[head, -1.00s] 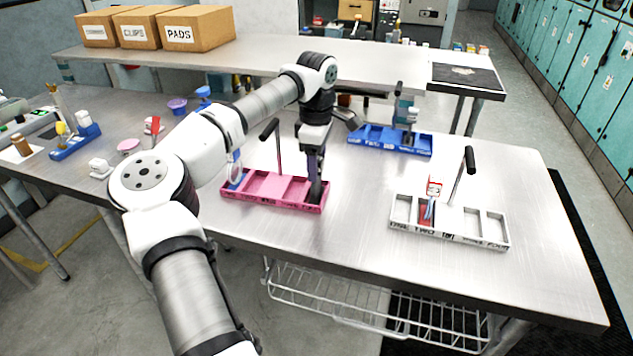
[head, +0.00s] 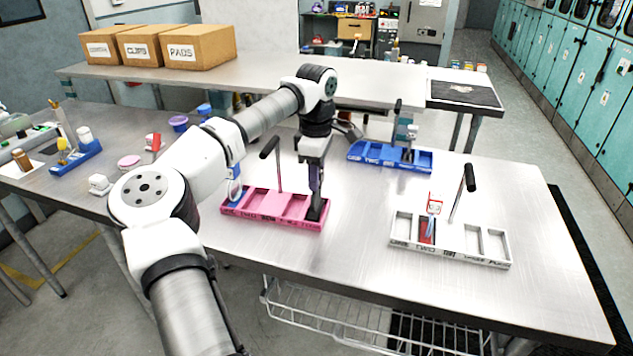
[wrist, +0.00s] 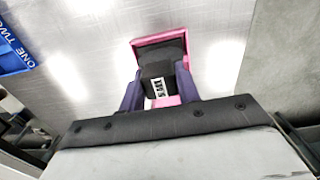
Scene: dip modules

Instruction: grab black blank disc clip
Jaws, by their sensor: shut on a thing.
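The black clip (wrist: 162,66) shows in the wrist view as a dark block with a small white label. It lies between the dark purple fingers of my gripper (wrist: 160,88), which is shut on it. The clip is still down in the end compartment of the pink tray (wrist: 150,41). In the head view, my gripper (head: 316,208) reaches straight down into the rightmost compartment of the pink tray (head: 262,217). The fingers and arm hide most of the clip there. Whether its disc is blank cannot be told.
A blue tray (head: 375,154) stands behind, and a white tray (head: 480,260) with a red item and another post stands to the right. Cardboard boxes (head: 200,47) are on the back table. The table's front right is clear.

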